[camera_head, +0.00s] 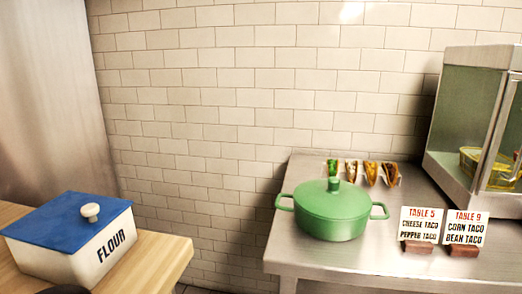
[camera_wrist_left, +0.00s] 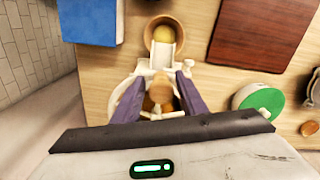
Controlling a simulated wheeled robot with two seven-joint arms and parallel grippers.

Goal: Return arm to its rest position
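My left gripper (camera_wrist_left: 157,82) shows in the left wrist view, with its two purple fingers spread apart. It is above a wooden counter (camera_wrist_left: 105,62). A white device (camera_wrist_left: 163,62) with a brown round part (camera_wrist_left: 159,92) lies below and between the fingers; I cannot tell whether the fingers touch it. Neither gripper shows in the head view, and my right gripper is in no frame.
A steel counter holds a green pot (camera_head: 333,212), tacos, order signs and a glass case.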

